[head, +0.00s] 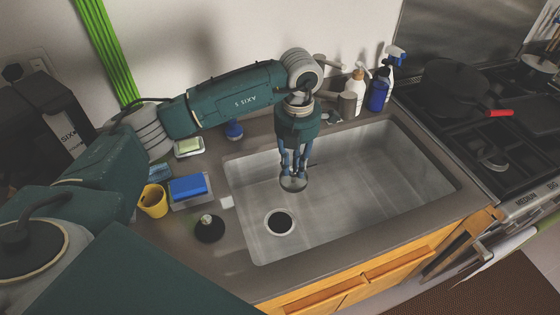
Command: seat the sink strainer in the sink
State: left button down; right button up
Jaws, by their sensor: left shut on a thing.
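The grey metal sink (370,180) is set into the dark counter, with a dark round drain (279,222) in the left part of its floor. My left gripper (293,172) points down over the sink, above and a little to the right of the drain in the picture. It is shut on the small round metal strainer (293,184), which hangs apart from the drain. The gripper's fingers partly cover the strainer. My right gripper is not in view.
A black round stopper (209,228), blue sponge (188,187) and yellow cup (153,201) stand on the counter left of the sink. Bottles (378,90) stand behind it, near the tap (347,105). The stove (490,140) is at right. The right part of the sink is empty.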

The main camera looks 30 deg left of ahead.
pick_arm(q)
jog(key=a+f+n+p, duration=0.1)
jog(key=n, duration=0.2)
jog(key=a+f+n, duration=0.1)
jog(key=n, duration=0.3)
jog(key=a+f+n+p, duration=0.1)
jog(key=n, duration=0.2)
jog(key=shift+w+a+p, duration=0.1)
jog(key=shift+p, duration=0.2)
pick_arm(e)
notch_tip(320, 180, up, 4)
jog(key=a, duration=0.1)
pick_arm(q)
jog(key=shift+a+f+n+b, duration=0.15)
jog(key=shift+f+n+b, duration=0.3)
jog(key=shift+f+b, duration=2.8)
jog(key=shift+a+f+n+b, duration=0.15)
jog(key=shift+f+n+b, duration=0.25)
jog(key=shift+f+b, duration=2.8)
jog(key=shift+a+f+n+b, duration=0.3)
jog(key=shift+f+b, duration=1.3)
jog(key=shift+f, duration=3.3)
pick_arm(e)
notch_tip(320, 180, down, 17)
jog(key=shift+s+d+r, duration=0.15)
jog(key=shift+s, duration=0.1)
pick_arm(q)
jog(key=shift+d, duration=0.15)
